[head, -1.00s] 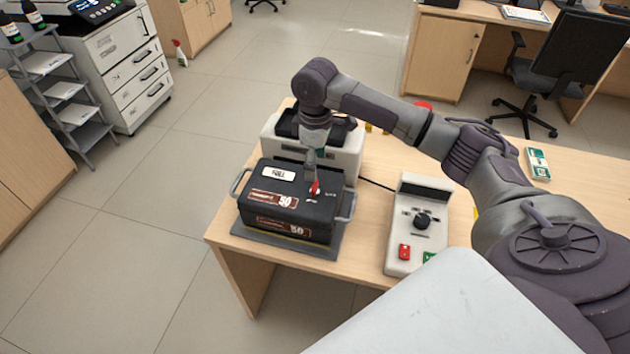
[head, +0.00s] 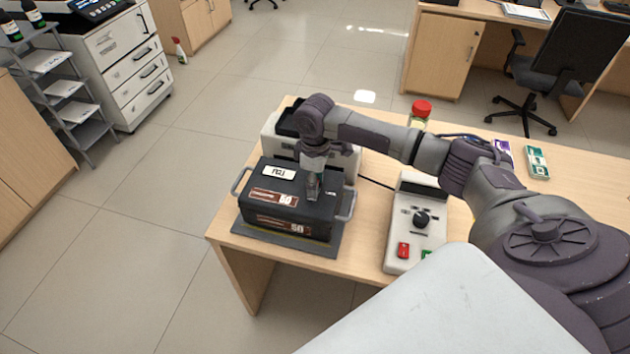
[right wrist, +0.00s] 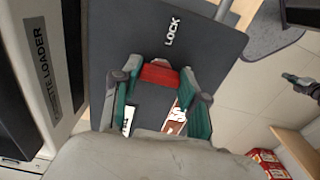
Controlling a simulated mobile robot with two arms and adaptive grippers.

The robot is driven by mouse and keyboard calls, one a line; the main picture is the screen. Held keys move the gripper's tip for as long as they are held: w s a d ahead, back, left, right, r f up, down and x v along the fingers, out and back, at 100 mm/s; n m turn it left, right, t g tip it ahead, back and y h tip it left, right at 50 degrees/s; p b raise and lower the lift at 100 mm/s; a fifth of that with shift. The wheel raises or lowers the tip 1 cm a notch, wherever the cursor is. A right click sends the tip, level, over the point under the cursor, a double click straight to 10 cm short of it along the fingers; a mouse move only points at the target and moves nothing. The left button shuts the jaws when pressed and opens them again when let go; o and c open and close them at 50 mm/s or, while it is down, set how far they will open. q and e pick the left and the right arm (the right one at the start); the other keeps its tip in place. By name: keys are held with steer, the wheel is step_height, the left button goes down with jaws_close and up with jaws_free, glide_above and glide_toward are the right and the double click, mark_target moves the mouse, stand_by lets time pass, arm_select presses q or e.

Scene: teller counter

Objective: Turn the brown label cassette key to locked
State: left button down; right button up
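The black cassette (head: 322,215) with brown "50" labels (head: 273,197) sits on a dark mat at the left end of the counter. Its red key (right wrist: 158,73) shows in the right wrist view, below the printed word LOCK (right wrist: 172,32). My right gripper (head: 313,195) points down over the cassette lid and hides the key in the head view. In the right wrist view its two green-padded fingers (right wrist: 158,88) stand apart on either side of the key, with small gaps visible. What appears to be my left gripper (right wrist: 292,79) shows small at the right edge, away from the cassette.
A pale machine (head: 350,158) stands right behind the cassette. A control box (head: 432,222) with a black knob and coloured buttons stands to its right. A red-capped bottle (head: 421,108) and banknote bundles (head: 537,162) are farther back. Floor is open left of the counter.

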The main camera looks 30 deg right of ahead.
steer(key=c, duration=0.5)
steer(key=n+p, duration=0.3)
steer(key=shift+r, duration=0.2)
steer(key=n+p, duration=0.2)
steer(key=n, duration=0.1)
steer(key=shift+n, duration=0.3)
steer(key=n+p, duration=0.1)
steer(key=n, duration=0.1)
steer(key=shift+f+n, duration=0.1)
steer(key=shift+n, duration=0.3)
steer(key=n, duration=0.2)
steer(key=shift+n, duration=0.4)
steer(key=n, duration=0.5)
steer(key=shift+n, duration=0.3)
